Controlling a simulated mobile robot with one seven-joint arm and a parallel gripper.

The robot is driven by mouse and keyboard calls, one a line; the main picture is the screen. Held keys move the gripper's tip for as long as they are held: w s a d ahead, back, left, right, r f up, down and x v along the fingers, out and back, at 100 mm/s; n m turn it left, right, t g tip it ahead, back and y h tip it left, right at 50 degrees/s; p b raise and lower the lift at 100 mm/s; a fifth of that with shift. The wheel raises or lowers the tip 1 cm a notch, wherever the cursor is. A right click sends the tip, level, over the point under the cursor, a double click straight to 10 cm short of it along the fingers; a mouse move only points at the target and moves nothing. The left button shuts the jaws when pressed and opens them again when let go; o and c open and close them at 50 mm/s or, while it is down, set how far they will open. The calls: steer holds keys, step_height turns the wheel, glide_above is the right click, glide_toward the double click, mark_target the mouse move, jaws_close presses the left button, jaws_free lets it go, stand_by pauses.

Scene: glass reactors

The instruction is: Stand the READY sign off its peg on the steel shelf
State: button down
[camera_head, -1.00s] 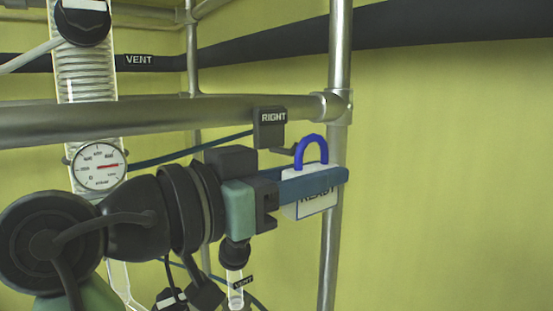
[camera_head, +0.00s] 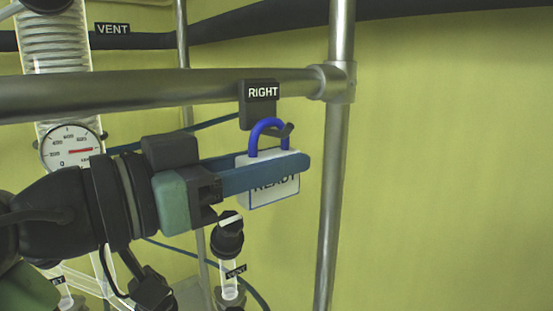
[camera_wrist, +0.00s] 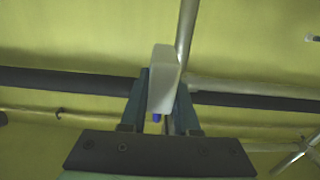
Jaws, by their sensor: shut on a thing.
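The READY sign (camera_head: 262,200) is a white plate with a blue loop (camera_head: 268,124) on top. My gripper (camera_head: 292,168) is shut on the plate, its blue fingers covering the upper part of the lettering. The sign is upright just below the dark peg (camera_head: 284,131) under the RIGHT label (camera_head: 262,92). The loop overlaps the peg in the picture; I cannot tell whether the peg passes through it. In the wrist view the white sign (camera_wrist: 163,75) stands between my two fingers (camera_wrist: 162,100). I cannot make out the steel shelf.
A horizontal steel rail (camera_head: 130,95) crosses above my gripper and joins an upright steel post (camera_head: 335,190) just right of the sign. A capped VENT glass fitting (camera_head: 229,245) is close below my gripper. A gauge (camera_head: 72,149) is at left.

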steer(key=c, duration=1)
jaws_free()
steer(key=shift+w+a+f, duration=0.1)
steer(key=shift+w+f, duration=0.05)
steer(key=shift+w, duration=0.2)
steer(key=shift+o, duration=1.4)
steer(key=shift+w, duration=0.1)
steer(key=shift+o, duration=0.3)
steer(key=shift+d, duration=0.3)
steer(key=shift+s, duration=0.4)
steer(key=shift+w+a+p, duration=0.15)
steer(key=shift+p, duration=0.25)
steer(key=b+v, duration=0.8)
steer(key=v, duration=0.4)
steer(key=shift+a, duration=0.4)
steer(key=shift+f, duration=0.1)
